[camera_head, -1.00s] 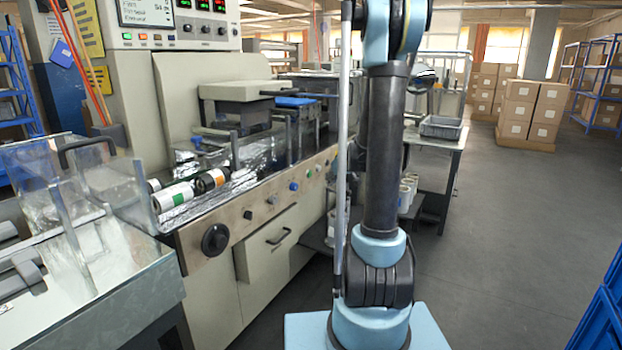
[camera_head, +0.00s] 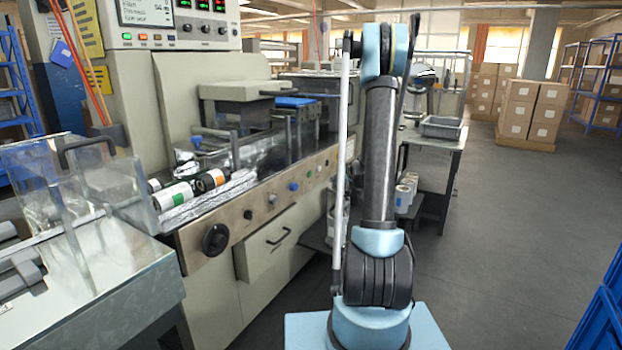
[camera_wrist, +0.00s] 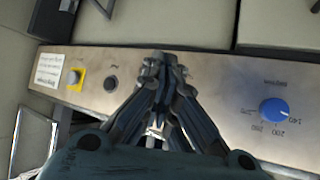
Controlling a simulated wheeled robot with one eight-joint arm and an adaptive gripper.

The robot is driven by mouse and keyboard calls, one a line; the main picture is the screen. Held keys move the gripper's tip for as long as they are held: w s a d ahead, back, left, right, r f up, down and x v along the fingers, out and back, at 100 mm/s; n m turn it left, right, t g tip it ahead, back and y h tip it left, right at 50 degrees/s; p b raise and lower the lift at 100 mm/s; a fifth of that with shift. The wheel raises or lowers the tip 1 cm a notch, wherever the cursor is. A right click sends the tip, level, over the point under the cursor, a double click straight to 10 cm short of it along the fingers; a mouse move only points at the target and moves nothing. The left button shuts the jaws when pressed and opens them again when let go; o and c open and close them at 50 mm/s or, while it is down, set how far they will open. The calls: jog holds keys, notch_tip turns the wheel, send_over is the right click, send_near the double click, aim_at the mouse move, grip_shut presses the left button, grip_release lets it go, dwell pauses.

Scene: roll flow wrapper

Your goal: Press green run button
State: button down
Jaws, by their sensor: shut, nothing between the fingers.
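In the wrist view, my gripper (camera_wrist: 163,62) is shut and empty in front of the machine's metal control strip (camera_wrist: 217,90). Its fingertips overlap the strip between a small dark button (camera_wrist: 111,83) and a blue dial (camera_wrist: 274,111). I cannot tell whether they touch it. A grey button on a yellow plate (camera_wrist: 80,84) sits farther left. No green button is clear in the wrist view; the fingers cover part of the strip. The strip (camera_head: 233,224) also shows in the head view, with several small knobs and buttons. My gripper is not visible there.
The upper control panel (camera_head: 181,37) carries a screen and small coloured lights. A large black knob (camera_head: 215,239) and a drawer (camera_head: 265,242) are on the machine's front. A side table (camera_head: 440,140) stands behind my arm. Open floor lies to the right.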

aim_at(310, 174)
jog(key=w+a, duration=0.5)
jog(key=a, duration=0.2)
dwell(0.5)
jog(key=shift+w+a, duration=0.2)
dwell(1.2)
jog(key=shift+w+a, duration=0.15)
jog(key=shift+a, duration=0.05)
